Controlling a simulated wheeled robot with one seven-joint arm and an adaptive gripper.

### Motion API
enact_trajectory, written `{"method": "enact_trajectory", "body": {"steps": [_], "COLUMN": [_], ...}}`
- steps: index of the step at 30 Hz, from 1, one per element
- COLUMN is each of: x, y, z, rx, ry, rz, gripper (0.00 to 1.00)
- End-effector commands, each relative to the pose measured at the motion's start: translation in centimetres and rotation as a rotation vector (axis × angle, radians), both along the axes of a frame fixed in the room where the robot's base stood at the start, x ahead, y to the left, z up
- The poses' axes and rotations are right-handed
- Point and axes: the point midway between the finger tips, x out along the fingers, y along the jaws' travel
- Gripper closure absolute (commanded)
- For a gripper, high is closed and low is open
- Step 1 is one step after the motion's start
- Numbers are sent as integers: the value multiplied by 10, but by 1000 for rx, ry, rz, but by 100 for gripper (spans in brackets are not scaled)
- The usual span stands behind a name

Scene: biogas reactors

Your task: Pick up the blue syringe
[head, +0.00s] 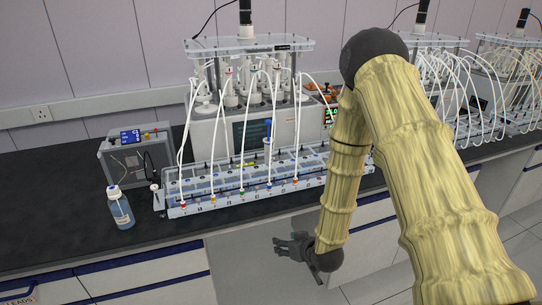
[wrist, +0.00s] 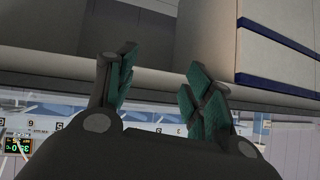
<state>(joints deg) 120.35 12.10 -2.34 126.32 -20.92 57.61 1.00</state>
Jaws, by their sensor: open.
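The blue syringe (head: 267,133) stands upright in the clear rack (head: 245,192) on the bench in the head view, its blue top up and its lower part among the tubes. It does not clearly show in the wrist view. My gripper (head: 284,245) is below and in front of the bench edge, right of the rack's middle, well apart from the syringe. In the wrist view my gripper (wrist: 158,65) shows two green-padded fingers spread apart with nothing between them.
A bottle of blue liquid (head: 120,208) and a grey box with a blue display (head: 132,152) stand left of the rack. White tubes (head: 240,115) arch over the rack from the reactor behind. Drawers with blue strips (head: 145,267) line the bench front.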

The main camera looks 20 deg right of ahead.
Motion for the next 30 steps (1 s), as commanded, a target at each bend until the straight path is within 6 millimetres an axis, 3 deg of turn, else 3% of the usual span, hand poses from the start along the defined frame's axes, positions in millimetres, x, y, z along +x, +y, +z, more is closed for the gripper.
{"method": "enact_trajectory", "body": {"steps": [1,3,6,9,13,19,30], "x": [31,66,103,126,145,159,202], "y": [-8,-16,-27,-36,-42,-44,-30], "z": [28,70,124,169,211,239,239], "rx": [9,20,30,37,37,36,36], "ry": [-93,-214,-361,-473,-591,-661,-660], "rz": [7,27,52,71,100,120,120], "gripper": [48,48,48,48,48,48,48]}}
